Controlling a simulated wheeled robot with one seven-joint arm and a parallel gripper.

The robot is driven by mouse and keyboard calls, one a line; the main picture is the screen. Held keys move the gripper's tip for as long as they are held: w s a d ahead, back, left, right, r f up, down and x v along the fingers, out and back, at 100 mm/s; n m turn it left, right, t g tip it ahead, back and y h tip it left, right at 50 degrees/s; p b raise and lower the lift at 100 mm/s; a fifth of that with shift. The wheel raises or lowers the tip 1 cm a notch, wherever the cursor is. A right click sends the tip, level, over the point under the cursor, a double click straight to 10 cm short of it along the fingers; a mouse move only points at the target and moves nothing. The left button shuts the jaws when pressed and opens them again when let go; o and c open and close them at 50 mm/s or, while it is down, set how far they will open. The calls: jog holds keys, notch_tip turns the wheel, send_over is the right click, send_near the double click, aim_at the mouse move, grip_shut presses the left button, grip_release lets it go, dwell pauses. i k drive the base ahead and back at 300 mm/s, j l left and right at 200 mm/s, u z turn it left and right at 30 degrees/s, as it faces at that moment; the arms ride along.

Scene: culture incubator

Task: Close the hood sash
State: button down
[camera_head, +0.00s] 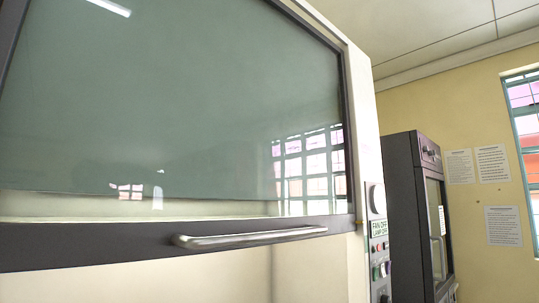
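The hood sash (190,110) is a large glass pane in a dark frame and fills the left and middle of the head view. A silver bar handle (250,238) runs along its bottom rail (80,247). Below the rail a pale opening or surface shows, so the sash appears raised; its lower end lies outside the picture. The glass reflects a window and a ceiling light. My gripper is not in view.
A control panel (380,250) with buttons and a "FAN OFF, LAMP OFF" display is on the hood's right post. A dark grey cabinet (405,215) with a glass door stands to the right. Beyond are a yellow wall (465,110) with paper notices and a window (525,140).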

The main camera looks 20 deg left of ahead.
aim_at(25, 247)
jog(key=k+j+u, duration=0.1)
jog(key=u, duration=0.3)
jog(key=j+u, duration=0.1)
jog(key=u, duration=0.25)
jog(key=k+j+u, duration=0.1)
jog(key=u, duration=0.3)
